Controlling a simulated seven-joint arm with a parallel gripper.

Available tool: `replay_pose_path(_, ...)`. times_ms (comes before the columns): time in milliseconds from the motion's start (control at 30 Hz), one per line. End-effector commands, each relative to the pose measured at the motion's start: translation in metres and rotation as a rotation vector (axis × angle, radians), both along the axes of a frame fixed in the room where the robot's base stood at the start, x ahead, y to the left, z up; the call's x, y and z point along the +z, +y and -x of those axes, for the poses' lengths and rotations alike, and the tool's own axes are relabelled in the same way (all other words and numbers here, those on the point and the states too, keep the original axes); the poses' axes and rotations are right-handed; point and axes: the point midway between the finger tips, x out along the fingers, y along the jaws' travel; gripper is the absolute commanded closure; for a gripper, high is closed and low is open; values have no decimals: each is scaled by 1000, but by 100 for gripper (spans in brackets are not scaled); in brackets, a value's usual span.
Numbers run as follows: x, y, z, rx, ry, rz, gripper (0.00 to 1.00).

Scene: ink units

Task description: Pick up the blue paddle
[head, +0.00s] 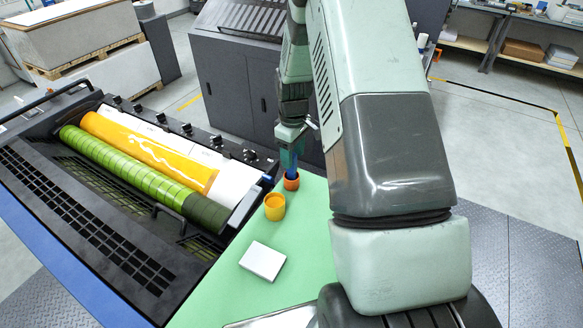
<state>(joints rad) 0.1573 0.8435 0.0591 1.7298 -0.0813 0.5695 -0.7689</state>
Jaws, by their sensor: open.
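My gripper (291,160) points down at the far end of the green table, right above a small orange-red cup (291,182). It is open. A narrow blue piece, which looks like the blue paddle (290,172), shows at the fingertips and over the cup's mouth. It seems to stand upright in the cup, with its upper part hidden by the fingers. I cannot tell whether the fingers touch it.
A yellow-orange cup (274,207) stands just nearer on the green table (225,290), with a white block (263,261) in front of it. The press with green (125,165) and orange (150,150) rollers borders the table's left side. A dark cabinet (235,85) stands behind.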

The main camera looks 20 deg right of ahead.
Motion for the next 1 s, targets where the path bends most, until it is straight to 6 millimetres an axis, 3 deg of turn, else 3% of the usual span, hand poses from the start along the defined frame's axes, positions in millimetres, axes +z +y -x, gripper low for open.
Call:
replay_pose_path(200,-34,3,-3,0,4,0,47)
replay_pose_path(533,-41,3,-3,0,1,1,47)
replay_pose_path(900,-41,3,-3,0,1,0,100)
replay_pose_path(1000,-41,3,-3,0,1,1,100)
